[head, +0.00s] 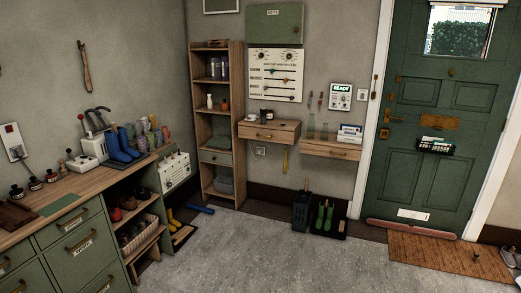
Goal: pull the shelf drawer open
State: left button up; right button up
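Two small wooden wall shelves with drawer fronts hang on the back wall. The left one (268,133) has a brass-coloured handle, and dark items stand on its top. The right one (332,152) hangs lower and has a similar handle. All these drawers look shut. The frame does not tell which of them is the shelf drawer. Neither of my grippers is in view.
A green cabinet (90,232) with a wooden top stands at left, with blue boots (122,144) on it. A dark boot tray (327,222) lies below the wall shelves. A green door (432,110) and brown mat (440,258) are at right.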

aim_at(279, 136)
jog(key=i, duration=1.8)
